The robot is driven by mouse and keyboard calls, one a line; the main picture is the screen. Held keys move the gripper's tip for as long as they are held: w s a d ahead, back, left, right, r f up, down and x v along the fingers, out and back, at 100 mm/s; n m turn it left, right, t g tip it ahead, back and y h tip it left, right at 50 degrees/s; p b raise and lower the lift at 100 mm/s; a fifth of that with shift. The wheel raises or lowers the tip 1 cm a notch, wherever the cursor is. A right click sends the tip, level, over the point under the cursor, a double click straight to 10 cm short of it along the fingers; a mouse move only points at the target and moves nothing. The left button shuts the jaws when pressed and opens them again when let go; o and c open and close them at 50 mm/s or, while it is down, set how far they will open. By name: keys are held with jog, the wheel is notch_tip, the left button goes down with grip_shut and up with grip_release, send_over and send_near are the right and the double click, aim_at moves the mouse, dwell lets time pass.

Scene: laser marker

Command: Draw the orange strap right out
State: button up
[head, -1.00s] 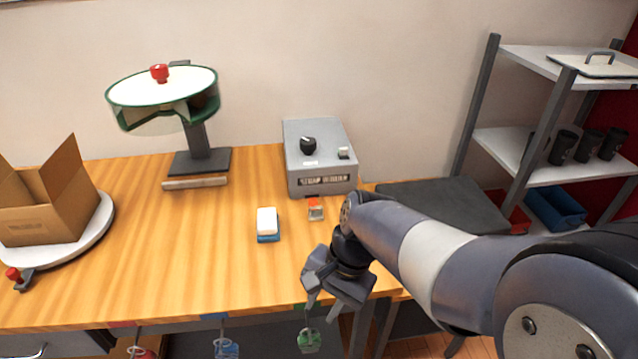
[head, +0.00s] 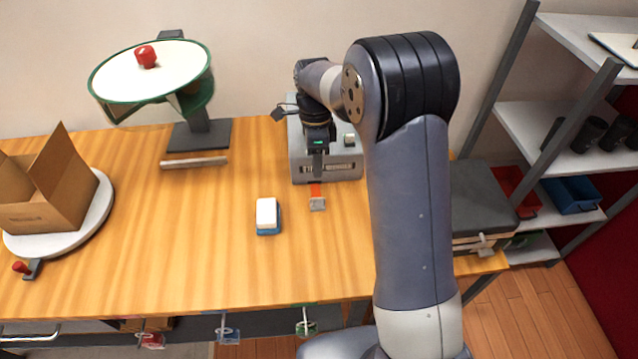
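The orange strap (head: 316,189) shows as a short strip at the front foot of the grey box (head: 298,168), lying on the table. A small grey end piece (head: 317,204) is at its near end. My gripper (head: 317,172) points down in front of the box face, just above or behind the strap in the picture. Its fingers look narrow from here, and I cannot tell whether they are open or touch the strap. My arm hides part of the box top, including its dial, and part of its right side.
A white-and-blue block (head: 267,216) lies left of the strap. A round stand with a red knob (head: 150,85) and a cardboard box (head: 48,190) on a white turntable are further left. A dark pad (head: 480,200) is right of my arm. The front middle of the table is clear.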

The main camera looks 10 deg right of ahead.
jog(key=p, duration=0.1)
send_over(318, 203)
notch_tip(318, 203, down, 9)
jog(key=shift+r, duration=0.2)
jog(key=shift+c, duration=0.4)
grip_shut()
